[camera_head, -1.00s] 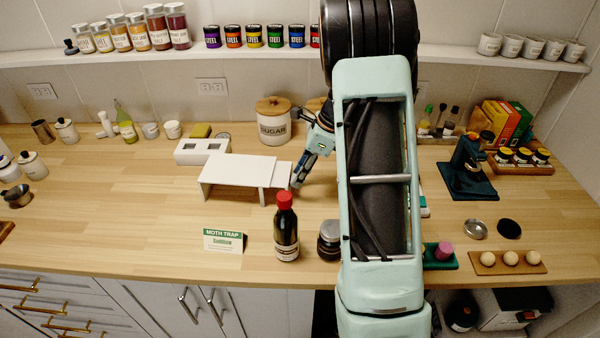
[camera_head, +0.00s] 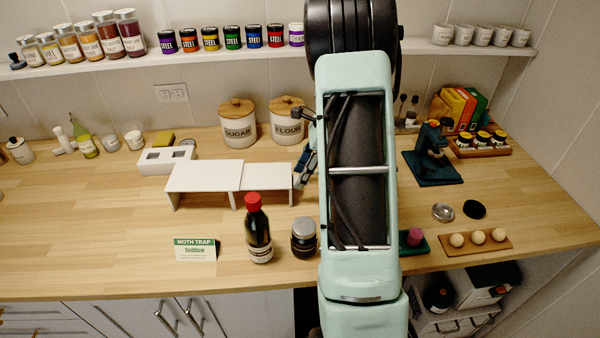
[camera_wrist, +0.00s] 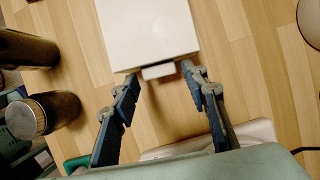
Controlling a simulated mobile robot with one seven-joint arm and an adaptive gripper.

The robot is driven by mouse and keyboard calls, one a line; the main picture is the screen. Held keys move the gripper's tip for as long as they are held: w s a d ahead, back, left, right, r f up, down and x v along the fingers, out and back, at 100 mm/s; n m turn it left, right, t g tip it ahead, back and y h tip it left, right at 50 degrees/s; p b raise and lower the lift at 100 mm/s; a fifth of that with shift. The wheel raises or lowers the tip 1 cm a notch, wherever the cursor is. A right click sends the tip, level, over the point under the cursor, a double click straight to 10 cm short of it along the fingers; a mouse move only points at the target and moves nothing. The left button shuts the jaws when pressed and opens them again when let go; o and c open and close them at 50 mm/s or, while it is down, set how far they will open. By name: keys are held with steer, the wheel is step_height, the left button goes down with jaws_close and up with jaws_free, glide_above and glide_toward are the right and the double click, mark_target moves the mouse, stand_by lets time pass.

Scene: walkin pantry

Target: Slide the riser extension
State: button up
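The white riser (camera_head: 205,176) stands on the wooden counter, left of my arm in the head view. Its white extension (camera_head: 266,177) sticks out from its right side, slightly lower than the main top. In the wrist view the white panel (camera_wrist: 148,32) ends in a small pull tab (camera_wrist: 158,71). My gripper (camera_wrist: 160,74) is open, its two blue-padded fingers apart on either side of the tab, with gaps visible. In the head view my gripper (camera_head: 304,171) is at the extension's right end, partly hidden by my arm.
A red-capped dark bottle (camera_head: 258,232), a lidded jar (camera_head: 304,238) and a moth trap card (camera_head: 195,249) stand in front of the riser. Sugar (camera_head: 238,126) and flour (camera_head: 286,124) canisters and a white holder (camera_head: 166,158) are behind. The counter to the left is mostly clear.

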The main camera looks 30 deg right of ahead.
steer(key=shift+o, duration=0.5)
steer(key=v, duration=1.2)
steer(key=shift+f, duration=0.1)
